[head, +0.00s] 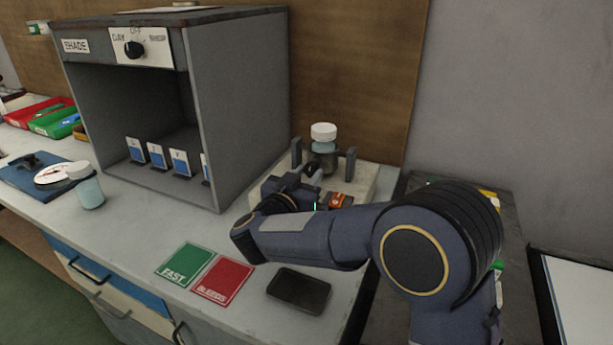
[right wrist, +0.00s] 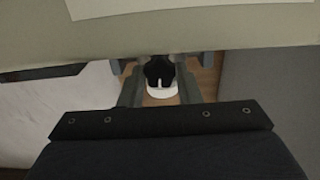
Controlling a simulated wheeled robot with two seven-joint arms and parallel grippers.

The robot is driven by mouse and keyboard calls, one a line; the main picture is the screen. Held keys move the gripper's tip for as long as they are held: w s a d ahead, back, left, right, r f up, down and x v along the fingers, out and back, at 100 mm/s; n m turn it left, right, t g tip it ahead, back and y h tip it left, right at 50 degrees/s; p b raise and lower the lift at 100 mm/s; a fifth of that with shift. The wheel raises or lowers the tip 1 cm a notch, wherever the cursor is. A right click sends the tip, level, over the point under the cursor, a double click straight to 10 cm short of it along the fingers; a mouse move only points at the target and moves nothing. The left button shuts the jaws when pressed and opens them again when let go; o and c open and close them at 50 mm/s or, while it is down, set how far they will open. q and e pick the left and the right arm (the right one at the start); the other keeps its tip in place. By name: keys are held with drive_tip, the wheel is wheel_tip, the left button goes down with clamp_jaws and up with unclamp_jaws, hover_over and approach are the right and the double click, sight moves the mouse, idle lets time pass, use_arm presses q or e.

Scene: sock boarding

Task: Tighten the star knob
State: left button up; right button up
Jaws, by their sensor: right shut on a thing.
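A jar with a white cap (head: 323,131) stands upright in a holder on a pale tester base (head: 362,181), between grey posts. My right gripper (head: 307,173) reaches in at the front of this holder. In the right wrist view its two fingers (right wrist: 158,84) are closed on a dark lobed piece, which looks like the star knob (right wrist: 158,70). A white rounded shape, likely the jar's cap, shows just below the knob there. In the head view the gripper and arm mostly hide the knob. My left gripper is not in view.
A grey shade cabinet (head: 240,105) stands left of the tester. A second capped jar (head: 90,190) stands at the left. A green FAST card (head: 185,264), a red BLEEDS card (head: 222,281) and a dark flat block (head: 299,290) lie at the front of the bench.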

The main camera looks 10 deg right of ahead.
drive_tip(key=m+b, duration=0.1)
drive_tip(key=m, duration=0.2)
drive_tip(key=shift+f, duration=0.15)
drive_tip(key=shift+m, duration=0.6)
drive_tip(key=o, duration=1)
drive_tip(key=shift+c, duration=0.2)
drive_tip(key=v, duration=0.8)
drive_tip(key=shift+w, duration=0.15)
